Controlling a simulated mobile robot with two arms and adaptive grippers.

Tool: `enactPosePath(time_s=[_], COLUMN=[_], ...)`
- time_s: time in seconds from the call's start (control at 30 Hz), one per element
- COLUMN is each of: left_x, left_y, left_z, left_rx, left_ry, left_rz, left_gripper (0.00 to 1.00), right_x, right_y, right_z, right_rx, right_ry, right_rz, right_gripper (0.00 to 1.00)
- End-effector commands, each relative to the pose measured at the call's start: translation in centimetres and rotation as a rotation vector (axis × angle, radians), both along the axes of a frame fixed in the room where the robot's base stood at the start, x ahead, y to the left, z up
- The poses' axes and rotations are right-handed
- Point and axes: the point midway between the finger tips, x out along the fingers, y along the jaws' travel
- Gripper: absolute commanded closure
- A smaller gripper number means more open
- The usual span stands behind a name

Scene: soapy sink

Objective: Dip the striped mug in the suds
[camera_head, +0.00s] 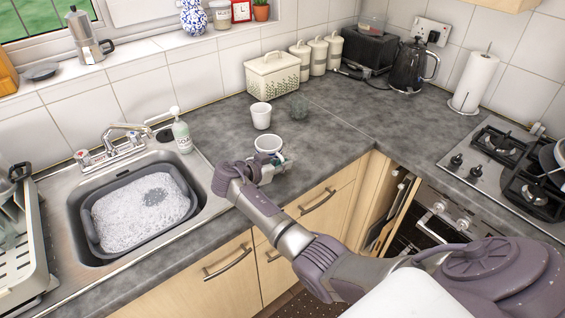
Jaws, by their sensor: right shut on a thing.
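A pale mug (267,143) stands near the counter's front edge, right of the sink; its opening faces up. Its stripes cannot be made out at this size. My right gripper (276,161) is shut on this mug from its near side, and the fingers partly hide its lower part. White suds (140,209) fill a grey basin (91,232) inside the steel sink at the left. My left gripper is not in view.
A second white cup (261,116) stands just behind the mug, with a grey scrubber (299,106) beside it. A soap bottle (181,133) and the tap (118,147) stand at the sink's back edge. A dish rack (30,250) is at far left. Counter right of the mug is clear.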

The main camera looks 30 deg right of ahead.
Motion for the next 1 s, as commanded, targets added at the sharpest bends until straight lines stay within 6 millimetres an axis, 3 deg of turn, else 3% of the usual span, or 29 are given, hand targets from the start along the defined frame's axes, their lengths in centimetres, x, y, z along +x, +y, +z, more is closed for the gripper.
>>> enactPosePath(time_s=[0.23, 0.27, 0.4, 0.8, 1.0], left_x=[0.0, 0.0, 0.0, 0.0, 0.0], left_y=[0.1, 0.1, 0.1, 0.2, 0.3], left_z=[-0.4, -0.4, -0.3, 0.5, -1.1], left_rx=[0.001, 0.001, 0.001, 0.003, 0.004], left_ry=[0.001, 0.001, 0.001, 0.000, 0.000], left_rz=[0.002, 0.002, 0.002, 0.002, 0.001], left_gripper=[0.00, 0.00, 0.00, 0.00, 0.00], right_x=[0.0, 0.0, 0.0, 0.0, -0.6], right_y=[0.0, 0.0, 0.0, 0.0, 3.4], right_z=[-0.2, -0.3, -0.2, -0.1, 0.6], right_rx=[-0.002, 0.000, 0.000, -0.001, 0.004], right_ry=[-0.003, 0.000, 0.001, 0.003, -0.004], right_rz=[0.000, 0.000, 0.000, 0.001, 0.003], right_gripper=[1.00, 0.88, 0.65, 0.64, 0.64])
